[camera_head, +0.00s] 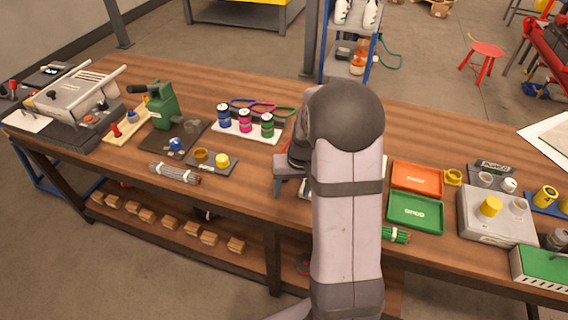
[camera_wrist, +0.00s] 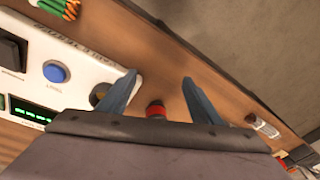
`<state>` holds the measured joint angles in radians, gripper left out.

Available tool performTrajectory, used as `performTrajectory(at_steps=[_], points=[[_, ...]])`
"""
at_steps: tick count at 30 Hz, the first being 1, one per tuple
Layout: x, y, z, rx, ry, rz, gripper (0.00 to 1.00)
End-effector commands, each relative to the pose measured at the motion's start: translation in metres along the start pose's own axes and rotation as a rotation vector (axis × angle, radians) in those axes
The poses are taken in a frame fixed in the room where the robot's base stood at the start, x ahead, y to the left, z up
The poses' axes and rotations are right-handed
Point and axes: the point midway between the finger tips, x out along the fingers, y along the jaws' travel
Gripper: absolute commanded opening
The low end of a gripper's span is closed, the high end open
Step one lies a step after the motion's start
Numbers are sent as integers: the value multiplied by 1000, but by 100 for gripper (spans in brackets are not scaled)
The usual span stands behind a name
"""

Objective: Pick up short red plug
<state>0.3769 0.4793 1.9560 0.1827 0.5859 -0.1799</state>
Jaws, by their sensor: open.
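A short red piece (camera_wrist: 156,110) with a dark top shows between my gripper's fingers in the wrist view, apparently the short red plug. Its lower part is hidden by my gripper's body, and I cannot tell its distance from the fingers. My gripper (camera_wrist: 160,78) is open, with two blue-grey fingers spread to either side of it and nothing clamped. In the head view my gripper (camera_head: 281,186) is low over the middle of the bench, largely hidden by my arm. The red piece is not visible there.
A white panel with a blue button (camera_wrist: 56,72) lies beside the left finger. A bundle of green rods (camera_wrist: 58,8) is beyond it, and a grey bundle (camera_wrist: 263,126) lies to the right. Orange (camera_head: 416,179) and green (camera_head: 415,213) trays stand right of my arm.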

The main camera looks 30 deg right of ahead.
Motion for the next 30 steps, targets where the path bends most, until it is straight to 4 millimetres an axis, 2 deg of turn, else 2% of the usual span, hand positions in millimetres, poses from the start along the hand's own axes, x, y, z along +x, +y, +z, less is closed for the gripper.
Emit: performTrajectory(at_steps=[1, 3, 5, 12, 17, 25, 30], points=[[-9, -3, -33, -36, 84, -5, 59], [-24, -6, -69, -100, 181, -6, 59], [-28, -7, -80, -151, 219, -1, 59], [-30, -6, -87, -281, 249, 21, 59], [-28, -6, -87, -290, 247, 22, 59], [-11, -6, -90, -290, 245, 22, 59], [-9, -6, -92, -289, 247, 22, 59]])
